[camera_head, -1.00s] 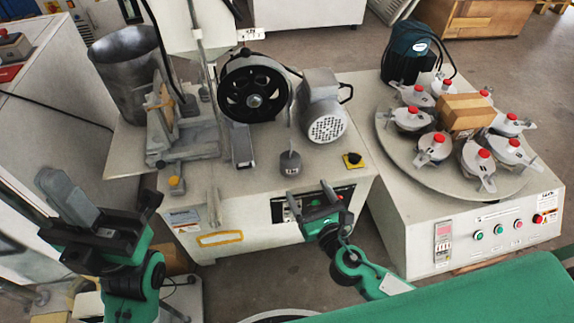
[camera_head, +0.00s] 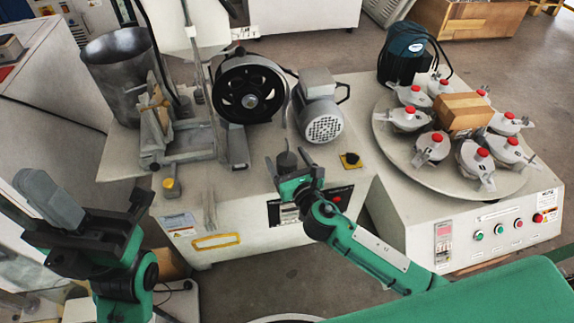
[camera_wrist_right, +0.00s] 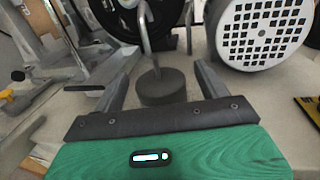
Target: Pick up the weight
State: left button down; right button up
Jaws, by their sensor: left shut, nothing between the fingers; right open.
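The weight (camera_head: 287,158) is a small dark grey cylinder with a thin stem, standing upright on the front of the light machine table. My right gripper (camera_head: 287,164) is open just in front of it and partly hides it in the head view. In the right wrist view the weight (camera_wrist_right: 161,86) stands between and slightly beyond the open fingers of my right gripper (camera_wrist_right: 160,82), with gaps at both sides. My left gripper (camera_head: 48,197) is shut and empty at the left, away from the table.
A black wheel (camera_head: 249,92) and a grey motor (camera_head: 318,108) stand behind the weight. A yellow-black switch (camera_head: 350,160) sits to its right. A turntable (camera_head: 392,143) with several red-capped holders is further right. A metal bucket (camera_head: 117,82) stands at the left.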

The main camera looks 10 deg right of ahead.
jog(key=shift+w+a, duration=0.2)
jog(key=shift+w, duration=0.9)
jog(key=c, duration=1.5)
jog(key=shift+r, duration=0.1)
grip_shut()
